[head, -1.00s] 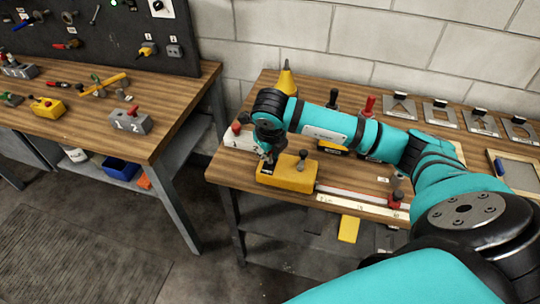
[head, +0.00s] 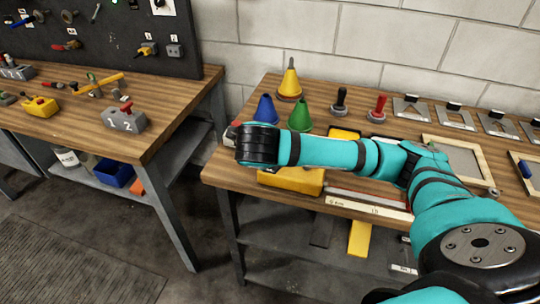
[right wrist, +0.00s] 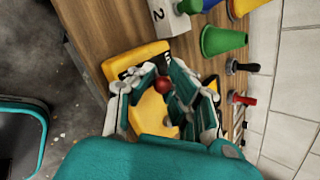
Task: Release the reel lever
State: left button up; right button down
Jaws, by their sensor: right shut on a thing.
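A yellow box (head: 292,180), apparently the reel body, sits near the front left of the right-hand workbench, partly hidden by my right arm. It also shows in the right wrist view (right wrist: 134,60), with a dark label on it. A red ball knob (right wrist: 162,86), which looks like the lever's end, stands over the yellow body. My right gripper (right wrist: 158,80) is shut on this knob, its fingers on either side of it. In the head view my wrist hides the fingers and knob. My left gripper is in neither view.
Blue (head: 265,110), green (head: 301,115) and yellow (head: 290,82) cones stand behind my wrist. Black (head: 340,101) and red (head: 378,108) handled tools stand to their right. A numbered grey box (head: 125,118) sits on the left-hand bench. Open floor lies between the benches.

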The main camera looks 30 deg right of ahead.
jog(key=shift+w+d+r, duration=0.15)
jog(key=shift+d+r, duration=0.05)
jog(key=shift+r, duration=0.05)
jog(key=c, duration=1.3)
grip_release()
jog(key=shift+o, duration=0.3)
jog(key=shift+f, duration=0.1)
jog(key=shift+a, duration=0.1)
jog(key=v, duration=1.2)
